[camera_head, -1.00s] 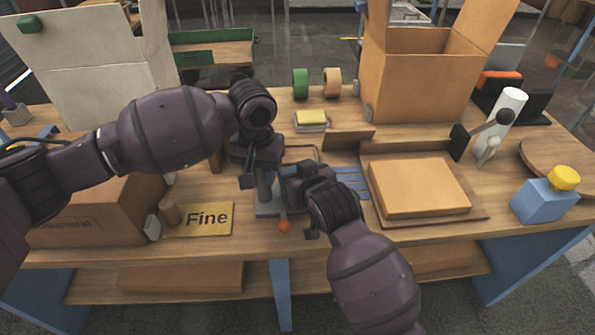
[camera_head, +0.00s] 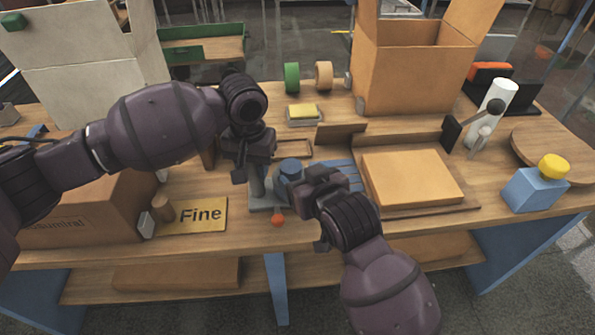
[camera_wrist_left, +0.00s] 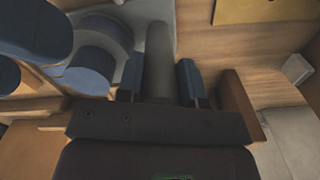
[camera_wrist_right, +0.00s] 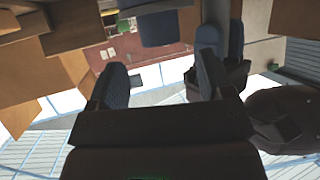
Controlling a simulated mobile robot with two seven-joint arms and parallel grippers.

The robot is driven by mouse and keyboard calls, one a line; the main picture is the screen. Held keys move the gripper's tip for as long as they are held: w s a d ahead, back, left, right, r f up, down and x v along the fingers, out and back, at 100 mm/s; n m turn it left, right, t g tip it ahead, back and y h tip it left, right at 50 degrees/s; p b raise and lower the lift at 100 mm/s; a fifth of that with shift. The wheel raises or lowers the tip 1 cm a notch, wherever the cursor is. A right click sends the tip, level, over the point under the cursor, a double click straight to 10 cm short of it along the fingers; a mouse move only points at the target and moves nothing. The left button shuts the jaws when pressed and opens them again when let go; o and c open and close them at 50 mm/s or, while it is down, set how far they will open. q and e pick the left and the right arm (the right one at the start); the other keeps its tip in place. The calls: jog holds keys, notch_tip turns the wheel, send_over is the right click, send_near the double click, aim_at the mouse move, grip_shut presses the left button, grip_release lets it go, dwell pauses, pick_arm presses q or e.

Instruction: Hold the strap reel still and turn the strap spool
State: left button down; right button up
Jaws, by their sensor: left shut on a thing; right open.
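The strap reel (camera_head: 262,207) has a grey base and an upright grey post, with the blue strap spool (camera_head: 290,168) beside the post. My left gripper (camera_head: 255,170) is shut around the grey post; in the left wrist view the post (camera_wrist_left: 158,60) stands between its two fingers. The spool (camera_wrist_left: 88,68) shows left of the post there. My right gripper (camera_head: 303,196) is open just right of and in front of the spool, with its fingers (camera_wrist_right: 160,85) apart and nothing between them. It partly covers the spool's near side in the head view.
A red ball (camera_head: 278,220) is at the reel's front. A yellow "Fine" sign (camera_head: 200,215) and a brown box (camera_head: 85,215) lie left. An orange-tan block (camera_head: 410,178) on a tray is right. An open carton (camera_head: 412,75) and tape rolls (camera_head: 292,77) stand behind.

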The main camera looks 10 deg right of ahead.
jog(key=shift+s+d+r, duration=0.2)
jog(key=shift+s, duration=0.3)
